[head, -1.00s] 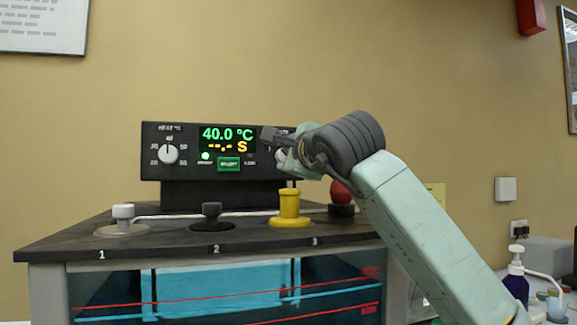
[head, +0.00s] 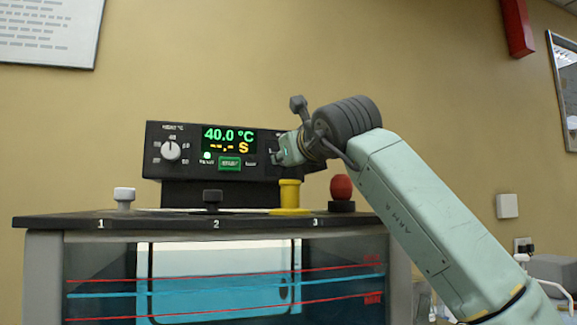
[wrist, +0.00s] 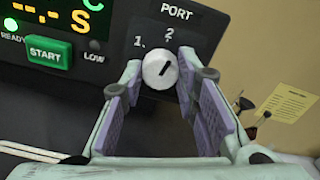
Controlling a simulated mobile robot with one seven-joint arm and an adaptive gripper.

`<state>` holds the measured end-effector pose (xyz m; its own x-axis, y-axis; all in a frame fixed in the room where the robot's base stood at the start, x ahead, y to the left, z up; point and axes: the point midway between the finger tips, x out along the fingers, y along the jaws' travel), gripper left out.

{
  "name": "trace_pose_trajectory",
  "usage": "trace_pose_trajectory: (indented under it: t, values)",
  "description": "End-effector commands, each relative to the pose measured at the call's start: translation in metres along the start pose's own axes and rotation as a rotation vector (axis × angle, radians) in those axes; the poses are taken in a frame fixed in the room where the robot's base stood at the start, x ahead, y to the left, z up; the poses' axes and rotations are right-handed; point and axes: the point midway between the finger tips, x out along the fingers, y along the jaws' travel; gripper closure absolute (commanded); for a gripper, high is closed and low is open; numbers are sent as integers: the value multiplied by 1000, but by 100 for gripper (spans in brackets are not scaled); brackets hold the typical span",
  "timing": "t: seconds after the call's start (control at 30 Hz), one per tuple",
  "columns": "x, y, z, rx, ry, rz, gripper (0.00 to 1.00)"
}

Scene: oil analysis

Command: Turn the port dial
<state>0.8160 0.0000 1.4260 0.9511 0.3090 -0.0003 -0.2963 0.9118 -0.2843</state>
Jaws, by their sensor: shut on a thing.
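The port dial (wrist: 158,71) is a round white knob with a dark slanted mark, under the word PORT on the black control panel (wrist: 199,19). In the wrist view its mark leans to the upper right, to the right of the label 2; the label 1 is at its left. My gripper (wrist: 160,78) has its purple-padded fingers on either side of the knob and is shut on it. In the head view my gripper (head: 279,156) is at the right end of the panel and hides the port dial.
A green START button (head: 230,163) and a lit display (head: 229,139) reading 40.0 °C are left of my gripper. A yellow plug (head: 289,195) and a red knob (head: 341,188) stand just below. A white heat dial (head: 171,151) is at the panel's left.

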Motion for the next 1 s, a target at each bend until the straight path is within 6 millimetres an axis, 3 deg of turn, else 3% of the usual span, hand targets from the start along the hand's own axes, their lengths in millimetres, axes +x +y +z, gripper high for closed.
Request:
trace_pose_trajectory:
  t: [0.6, 1.0]
  values:
    - [0, 0, 0, 563, -2, 0, 100]
    - [0, -1, 0, 780, -2, -1, 100]
